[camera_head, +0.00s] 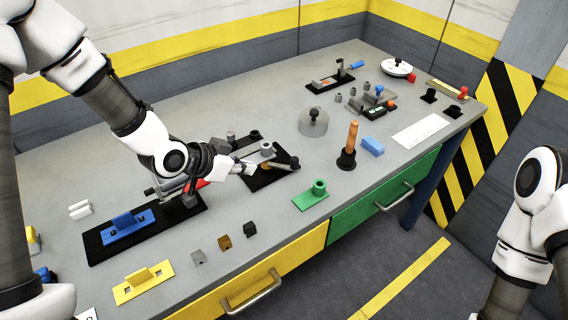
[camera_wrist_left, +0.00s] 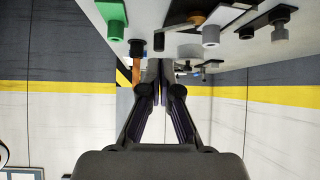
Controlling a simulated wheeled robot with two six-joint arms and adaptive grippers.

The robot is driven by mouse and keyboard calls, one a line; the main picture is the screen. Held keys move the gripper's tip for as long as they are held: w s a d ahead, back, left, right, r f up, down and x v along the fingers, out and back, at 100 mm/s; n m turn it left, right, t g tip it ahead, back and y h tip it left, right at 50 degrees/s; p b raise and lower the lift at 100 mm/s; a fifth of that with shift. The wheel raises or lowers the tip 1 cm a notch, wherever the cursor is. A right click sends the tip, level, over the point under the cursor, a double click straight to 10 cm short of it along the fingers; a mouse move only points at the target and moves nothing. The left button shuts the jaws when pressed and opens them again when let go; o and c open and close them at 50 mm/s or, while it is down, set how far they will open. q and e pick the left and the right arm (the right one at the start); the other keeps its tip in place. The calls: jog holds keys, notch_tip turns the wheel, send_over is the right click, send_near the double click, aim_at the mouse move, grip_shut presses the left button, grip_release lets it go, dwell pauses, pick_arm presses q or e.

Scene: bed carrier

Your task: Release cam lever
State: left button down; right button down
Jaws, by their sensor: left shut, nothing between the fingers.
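A black-based fixture (camera_head: 262,181) with a grey cylinder and a dark-knobbed lever (camera_head: 283,164) sits mid-table in the head view; I take this lever to be the cam lever. My left gripper (camera_head: 248,168) is shut and empty, its tips at the left side of this fixture. Whether the tips touch it I cannot tell. In the left wrist view the closed fingers (camera_wrist_left: 160,72) show with nothing between them. My right gripper is out of view.
A black plate with a blue block (camera_head: 125,220) and a red-handled clamp lies left, under my left arm.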

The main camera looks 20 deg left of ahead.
aim_at(291, 165)
pick_arm(q)
jog(key=p+x, duration=0.1)
jog(key=x, duration=0.8)
jog(key=shift+w+d+f+p, duration=0.1)
jog(key=shift+d+p, duration=0.05)
jog(key=shift+p, duration=0.2)
jog(key=w+d, duration=0.1)
jog(key=w+d+p, duration=0.1)
jog(key=w, duration=0.1)
jog(key=shift+w+d+f, duration=0.1)
jog(key=shift+w+f, duration=0.1)
jog(key=shift+w, duration=0.1)
jog(key=shift+w, duration=0.1)
